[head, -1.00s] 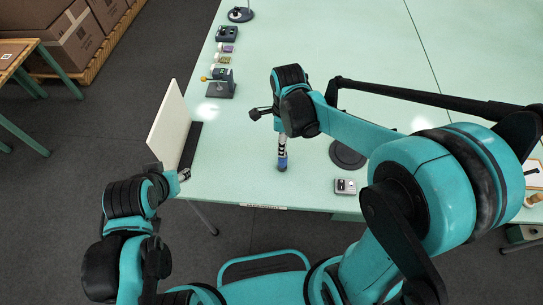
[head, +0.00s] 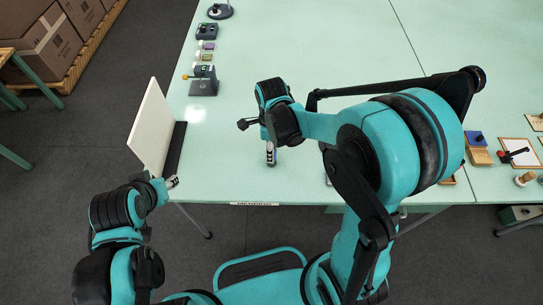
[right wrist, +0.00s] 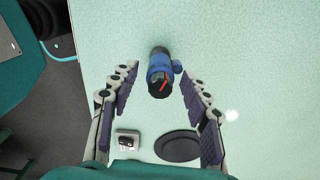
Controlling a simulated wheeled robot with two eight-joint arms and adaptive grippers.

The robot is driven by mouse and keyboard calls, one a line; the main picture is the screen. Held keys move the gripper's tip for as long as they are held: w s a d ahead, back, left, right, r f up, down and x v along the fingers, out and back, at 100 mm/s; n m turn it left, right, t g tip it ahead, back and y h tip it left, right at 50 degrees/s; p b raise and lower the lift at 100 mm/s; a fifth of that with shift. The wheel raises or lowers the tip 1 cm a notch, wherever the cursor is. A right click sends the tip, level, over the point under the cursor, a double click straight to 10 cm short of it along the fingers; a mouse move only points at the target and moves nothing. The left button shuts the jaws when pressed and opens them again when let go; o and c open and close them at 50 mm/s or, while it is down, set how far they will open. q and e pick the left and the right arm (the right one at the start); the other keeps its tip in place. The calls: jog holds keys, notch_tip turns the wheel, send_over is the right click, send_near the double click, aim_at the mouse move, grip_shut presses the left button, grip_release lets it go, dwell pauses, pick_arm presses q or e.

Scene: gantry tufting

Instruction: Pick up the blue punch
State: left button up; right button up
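The blue punch (right wrist: 160,72), a short blue cylinder with a red mark and a dark end, is on the pale green table in the right wrist view. My right gripper (right wrist: 159,76) is open, with one finger on each side of the punch and visible gaps between. In the head view my right gripper (head: 270,157) points down near the table's front edge; its fingers and wrist mostly hide the punch there. My left gripper (head: 172,182) is by the table's front left corner, away from the punch; its finger opening is too small to tell.
A white upright panel (head: 152,125) with a dark base stands at the table's left edge. Small devices (head: 203,80) line the far left. In the right wrist view, a black disc (right wrist: 178,146) and a small pale box (right wrist: 128,139) are nearby. A clipboard (head: 519,152) lies at right.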

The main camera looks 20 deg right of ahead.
grip_shut()
jog(key=shift+r, duration=0.3)
notch_tip(320, 180, up, 4)
jog(key=shift+f+p, duration=0.1)
jog(key=shift+p, duration=1.05)
jog(key=s+d+r+p, duration=0.3)
jog(key=s+d+r, duration=0.3)
jog(key=s+d, duration=0.2)
jog(key=shift+s+r+p, duration=0.25)
jog(key=shift+r+p, duration=0.05)
